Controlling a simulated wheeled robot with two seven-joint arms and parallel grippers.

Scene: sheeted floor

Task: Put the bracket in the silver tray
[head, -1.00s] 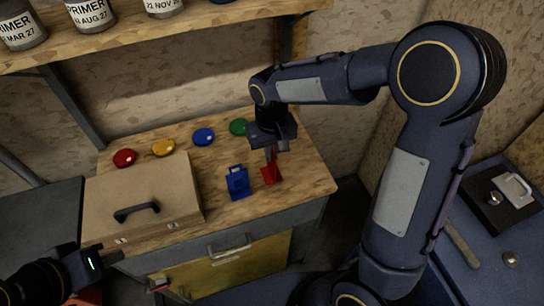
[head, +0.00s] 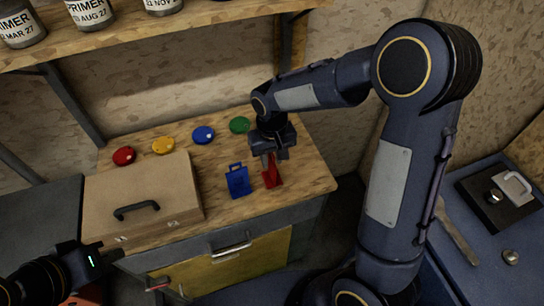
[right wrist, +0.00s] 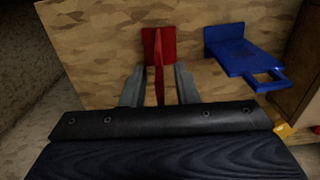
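A red bracket (head: 271,175), a flat plate with an upright rib, is on the wooden workbench top, right of a blue bracket-like piece (head: 238,181). My right gripper (head: 270,160) is directly over the red bracket, pointing down. In the right wrist view its two fingers (right wrist: 159,88) stand on either side of the red rib (right wrist: 159,70), with gaps showing, so it is open around it. The blue piece (right wrist: 245,58) is to the right there. My left gripper (head: 112,254) is low at the left, away from the bench objects; its finger opening is unclear. I cannot make out a silver tray.
A closed brown case (head: 140,200) with a dark handle lies on the bench's left. Red, yellow, blue and green round discs (head: 203,134) line the back. A shelf (head: 150,40) with cans is above. A black block (head: 497,197) with metal parts is on the blue surface at right.

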